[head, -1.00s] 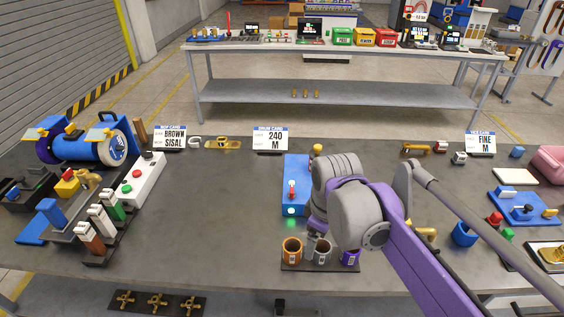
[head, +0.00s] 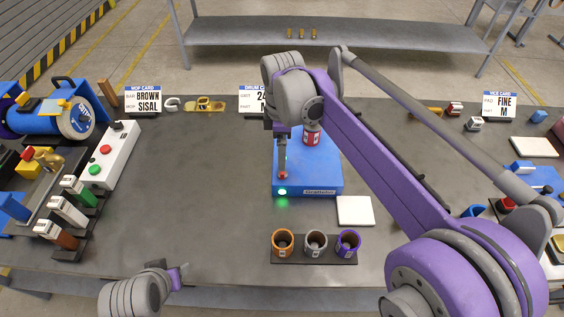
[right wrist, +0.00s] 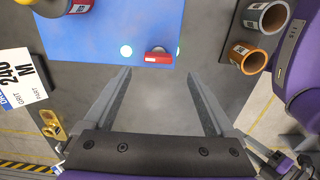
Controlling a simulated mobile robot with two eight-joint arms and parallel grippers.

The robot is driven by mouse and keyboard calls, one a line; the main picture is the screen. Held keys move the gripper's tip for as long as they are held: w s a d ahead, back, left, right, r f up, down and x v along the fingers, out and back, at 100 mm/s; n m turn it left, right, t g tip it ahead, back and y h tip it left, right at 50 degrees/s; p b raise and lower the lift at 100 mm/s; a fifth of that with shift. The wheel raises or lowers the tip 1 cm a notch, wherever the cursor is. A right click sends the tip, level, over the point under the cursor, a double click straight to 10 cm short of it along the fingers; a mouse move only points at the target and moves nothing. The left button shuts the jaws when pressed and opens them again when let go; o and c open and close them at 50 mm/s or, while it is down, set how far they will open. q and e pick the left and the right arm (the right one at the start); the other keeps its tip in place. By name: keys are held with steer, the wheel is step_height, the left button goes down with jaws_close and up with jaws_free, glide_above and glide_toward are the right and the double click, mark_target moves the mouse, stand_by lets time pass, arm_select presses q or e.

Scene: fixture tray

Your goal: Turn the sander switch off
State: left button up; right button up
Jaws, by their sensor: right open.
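The sander is a blue box (head: 325,178) on the bench, also filling the top of the right wrist view (right wrist: 115,28). Its red switch (head: 283,175) is near the front left corner. The switch shows as a red bar (right wrist: 158,57) in the right wrist view. A green light (head: 282,191) glows beside it, also in the right wrist view (right wrist: 126,51). My right gripper (right wrist: 161,75) is open, its fingers apart just short of the switch in the wrist picture; I see no contact. My left gripper (head: 180,278) is at the bench's front edge; its jaw opening is unclear.
A white pad (head: 355,211) and a dark rack (head: 314,261) with orange, grey and purple cups are in front. A white button box (head: 108,160) stands left. The bench between box and sander is clear.

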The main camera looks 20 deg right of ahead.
arm_select(q)
steer(key=shift+f, duration=0.25)
arm_select(e)
step_height(320, 180, down, 7)
steer(key=shift+w+r, duration=0.1)
steer(key=shift+r, duration=0.05)
steer(key=c, duration=1.4)
